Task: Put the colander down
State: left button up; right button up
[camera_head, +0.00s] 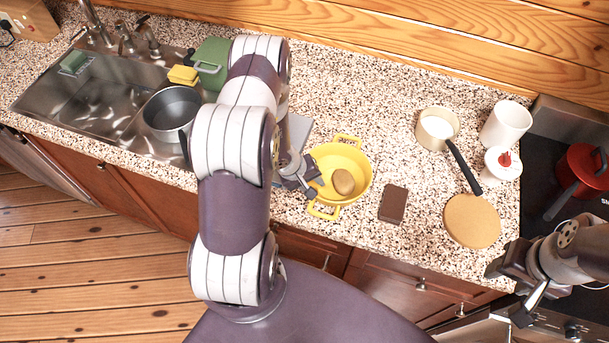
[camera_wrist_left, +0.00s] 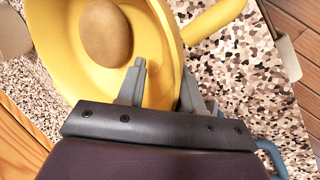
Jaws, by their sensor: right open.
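The yellow colander (camera_head: 362,165) is over the counter in the middle of the head view, upright, with a brown potato (camera_head: 343,182) inside. Whether its base touches the counter I cannot tell. My left gripper (camera_head: 308,184) is at its left rim. In the left wrist view, one finger of the left gripper (camera_wrist_left: 162,92) is inside the colander (camera_wrist_left: 75,60) and the other outside, with the wall between them. It is shut on this wall. The potato (camera_wrist_left: 106,33) lies clear of the fingers. My right gripper (camera_head: 508,293) is open and empty at the lower right.
A brown block (camera_head: 393,203) and a round tan board (camera_head: 471,221) lie right of the colander. A saucepan (camera_head: 436,128), white canisters (camera_head: 505,124) and a red pot (camera_head: 585,168) on the hob stand farther right. The sink (camera_head: 100,95) with a grey pot (camera_head: 173,112) is left.

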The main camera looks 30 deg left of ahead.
pick_arm(q)
jog(key=v, duration=1)
jog(key=s+d+r+m+g+y, duration=0.1)
jog(key=s+d+r+m+y, duration=0.1)
jog(key=s+d+r+m, duration=0.45)
jog(key=s+d+r+m+g+y, duration=0.15)
jog(key=d+r+m, duration=0.3)
jog(key=r, duration=0.45)
notch_tip(320, 180, down, 10)
jog(key=b, duration=1)
jog(key=shift+w+d+b, duration=0.25)
jog(key=shift+w+b, duration=0.15)
jog(key=shift+w, duration=0.1)
jog(key=shift+f+h, duration=0.2)
jog(key=shift+h, duration=0.05)
jog(key=shift+s+d+r, duration=0.1)
